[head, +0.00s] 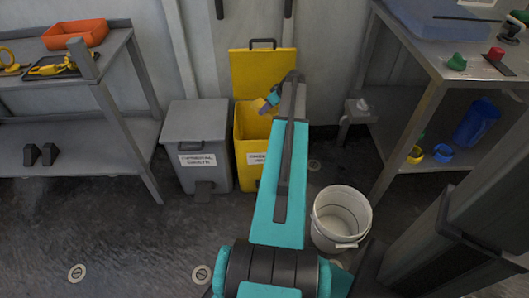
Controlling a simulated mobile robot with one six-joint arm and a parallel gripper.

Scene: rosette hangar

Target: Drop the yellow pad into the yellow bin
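The yellow bin (247,151) stands against the back wall with its lid (262,73) raised. It has a white label on its front, partly hidden by my arm. My gripper (266,102) is over the bin's open mouth, tilted down and to the left. A small yellow piece, seemingly the yellow pad (261,106), shows at the gripper's tip, above the opening. It is small against the yellow bin, and the fingers are hard to make out. The bottom of the bin is hidden.
A closed grey bin (196,124) stands left of the yellow one. A white bucket (340,219) is on the floor to the right. A shelf table (140,125) stands left, with an orange tray (74,33). A workbench (430,62) stands right.

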